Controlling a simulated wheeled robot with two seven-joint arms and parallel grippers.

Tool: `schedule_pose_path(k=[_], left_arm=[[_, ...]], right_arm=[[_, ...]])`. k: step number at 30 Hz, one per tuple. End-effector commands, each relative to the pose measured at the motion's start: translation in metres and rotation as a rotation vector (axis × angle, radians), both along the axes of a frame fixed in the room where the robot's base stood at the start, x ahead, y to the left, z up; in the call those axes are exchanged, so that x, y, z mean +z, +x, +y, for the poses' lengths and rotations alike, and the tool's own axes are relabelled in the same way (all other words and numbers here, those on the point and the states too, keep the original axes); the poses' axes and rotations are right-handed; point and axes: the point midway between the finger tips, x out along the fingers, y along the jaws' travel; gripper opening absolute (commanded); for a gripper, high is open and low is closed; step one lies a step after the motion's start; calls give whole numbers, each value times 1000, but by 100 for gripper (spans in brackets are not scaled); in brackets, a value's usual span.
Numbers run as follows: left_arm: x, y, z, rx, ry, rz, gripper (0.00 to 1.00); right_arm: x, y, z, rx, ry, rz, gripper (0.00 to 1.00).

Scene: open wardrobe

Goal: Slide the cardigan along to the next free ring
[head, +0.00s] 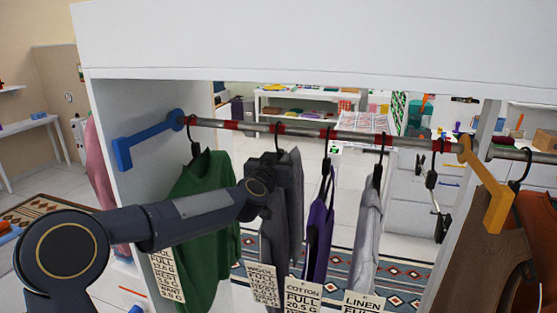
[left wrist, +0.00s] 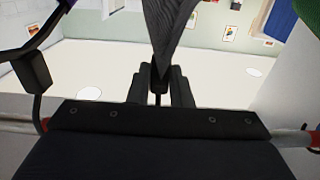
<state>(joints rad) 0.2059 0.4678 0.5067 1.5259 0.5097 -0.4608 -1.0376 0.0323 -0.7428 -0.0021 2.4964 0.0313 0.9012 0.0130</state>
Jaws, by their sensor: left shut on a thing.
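The dark grey garment (head: 288,200), which I take to be the cardigan, hangs from the rod (head: 255,127) in the head view. Its hook sits by a red ring (head: 278,128). My left gripper (head: 272,165) is at the top of this garment, just below the rod. In the left wrist view the fingers (left wrist: 160,86) are shut on the black hanger neck (left wrist: 158,80), with the grey cloth (left wrist: 178,35) next to it. Another red ring (head: 230,125) to the left carries no hook that I can see. My right gripper is not in view.
A green garment (head: 205,215) hangs to the left, behind my left arm. A purple garment (head: 318,235) and a light grey one (head: 366,230) hang close on the right. A blue bracket (head: 150,140) and an orange bracket (head: 488,195) flank the rod.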

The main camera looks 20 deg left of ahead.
Motion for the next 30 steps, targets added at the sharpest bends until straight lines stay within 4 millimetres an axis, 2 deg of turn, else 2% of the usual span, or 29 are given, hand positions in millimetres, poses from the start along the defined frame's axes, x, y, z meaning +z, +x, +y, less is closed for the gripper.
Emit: schedule_pose_path(k=[7, 30], left_arm=[[1, 0, 7, 4, 0, -6, 2], [-1, 2, 67, 4, 0, -4, 2]], right_arm=[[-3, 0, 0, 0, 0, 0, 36], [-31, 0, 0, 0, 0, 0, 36]])
